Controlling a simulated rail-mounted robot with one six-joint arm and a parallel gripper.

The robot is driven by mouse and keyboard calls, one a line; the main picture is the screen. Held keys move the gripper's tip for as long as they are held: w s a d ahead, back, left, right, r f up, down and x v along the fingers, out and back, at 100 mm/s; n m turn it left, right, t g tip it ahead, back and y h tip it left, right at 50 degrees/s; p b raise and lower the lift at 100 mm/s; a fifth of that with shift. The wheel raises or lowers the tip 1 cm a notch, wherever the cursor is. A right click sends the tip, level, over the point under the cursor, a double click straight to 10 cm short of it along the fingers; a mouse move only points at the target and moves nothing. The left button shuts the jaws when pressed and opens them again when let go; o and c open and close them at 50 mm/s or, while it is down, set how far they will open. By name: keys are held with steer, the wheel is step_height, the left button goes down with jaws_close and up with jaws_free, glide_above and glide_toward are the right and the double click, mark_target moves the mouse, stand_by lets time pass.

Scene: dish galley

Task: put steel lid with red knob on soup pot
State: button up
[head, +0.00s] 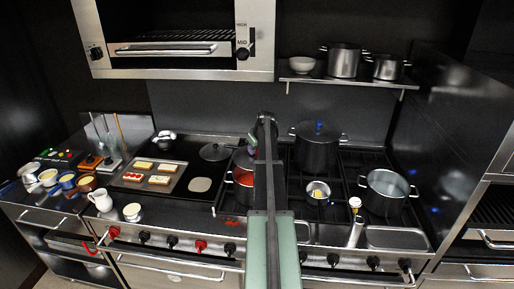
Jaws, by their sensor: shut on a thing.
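My gripper (252,142) is at the far end of my arm, over the back of the stove, and mostly hidden behind the arm. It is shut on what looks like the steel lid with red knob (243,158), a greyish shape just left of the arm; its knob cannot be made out. The soup pot (234,196), with red soup in it, stands on the burner grate below and in front of the lid. My arm hides its right side. The lid appears apart from the pot, above its back rim; the exact gap cannot be told.
Another lid (215,152) lies on the dark flat top left of the pot. A tall dark pot with a blue-knobbed lid (318,145) stands behind right, an open steel pot (386,192) farther right. A small pan (318,192) and a tray of toasts (150,176) are nearby.

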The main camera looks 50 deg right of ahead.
steer(key=shift+w+a+f, duration=0.3)
steer(key=shift+w, duration=0.35)
step_height(320, 180, down, 7)
steer(key=b, duration=0.7)
steer(key=shift+s+f+b, duration=0.1)
steer(key=shift+f+b, duration=0.5)
steer(key=shift+b, duration=0.25)
stand_by(0.9)
steer(key=o, duration=1.6)
steer(key=shift+o, duration=0.2)
steer(key=shift+r, duration=0.15)
step_height(320, 180, up, 7)
steer(key=p, duration=0.7)
